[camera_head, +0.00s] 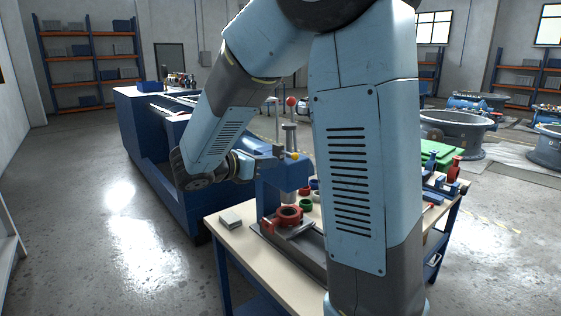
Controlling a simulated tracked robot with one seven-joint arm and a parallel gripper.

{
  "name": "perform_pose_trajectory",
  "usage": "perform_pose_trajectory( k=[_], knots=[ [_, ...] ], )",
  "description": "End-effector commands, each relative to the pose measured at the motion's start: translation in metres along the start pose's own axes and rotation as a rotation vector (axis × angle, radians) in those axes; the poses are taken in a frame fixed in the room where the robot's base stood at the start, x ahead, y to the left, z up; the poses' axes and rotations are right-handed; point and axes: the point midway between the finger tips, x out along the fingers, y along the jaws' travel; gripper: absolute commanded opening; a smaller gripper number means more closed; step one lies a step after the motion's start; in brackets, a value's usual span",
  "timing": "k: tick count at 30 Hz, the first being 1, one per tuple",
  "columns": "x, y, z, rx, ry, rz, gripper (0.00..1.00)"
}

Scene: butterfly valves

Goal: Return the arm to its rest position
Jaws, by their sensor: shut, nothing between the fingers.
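My light-blue arm fills the middle of the head view. A thick upright link with a slotted cover stands in the foreground. From the top, another part of the arm bends down to the left, to a dark joint above the floor beside the blue machine. From there a short wrist part turns back to the right, towards a small blue press (283,177) on the workbench. I cannot tell whether the wrist touches the press.
The workbench (237,246) holds a red ring-shaped part (289,214), a small pale block (231,219) and a green box (437,152). A long blue machine (160,150) stands behind left. Large grey valve bodies (452,132) lie at right. The left floor is clear.

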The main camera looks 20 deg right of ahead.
Motion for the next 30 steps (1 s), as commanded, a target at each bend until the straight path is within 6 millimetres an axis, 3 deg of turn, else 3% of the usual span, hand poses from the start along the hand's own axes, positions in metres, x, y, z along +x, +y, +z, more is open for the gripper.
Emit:
perform_pose_trajectory(
  k=[3,9,20,23,30],
  knots=[
    [-0.021,-0.004,0.001,0.001,0.000,0.001,0.00],
    [-0.045,-0.009,0.001,0.001,0.000,-0.002,0.00],
    [-0.049,-0.018,0.002,0.030,0.025,-0.021,0.00],
    [-0.042,-0.036,0.004,0.105,0.090,-0.063,0.00],
    [-0.027,-0.102,-0.002,0.437,0.351,-0.234,0.00]
  ],
)
